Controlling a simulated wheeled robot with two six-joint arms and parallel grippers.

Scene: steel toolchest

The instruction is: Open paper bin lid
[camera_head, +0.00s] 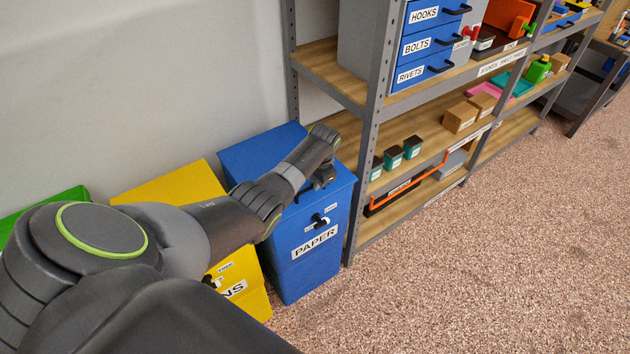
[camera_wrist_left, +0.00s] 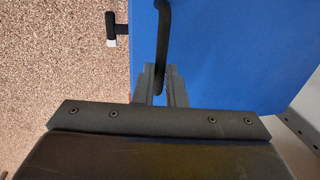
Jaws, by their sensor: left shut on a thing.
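The blue bin labelled PAPER (camera_head: 316,243) stands against the wall, beside the shelf. Its blue lid (camera_head: 250,151) looks closed, partly hidden by my left arm; the blue surface also fills much of the left wrist view (camera_wrist_left: 230,60). My left gripper (camera_head: 322,181) is over the front part of the lid. In the left wrist view, my left gripper (camera_wrist_left: 162,88) is shut on the black lid handle (camera_wrist_left: 163,35). A black knob (camera_head: 319,220) with a small white label is on the bin's front, below the lid edge. My right gripper is not in view.
A yellow bin (camera_head: 172,182) stands left of the blue bin, and a green bin (camera_head: 50,201) farther left, both partly behind my arm. A grey shelf post (camera_head: 367,150) rises close to the blue bin's right side. The speckled floor (camera_head: 480,260) in front is clear.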

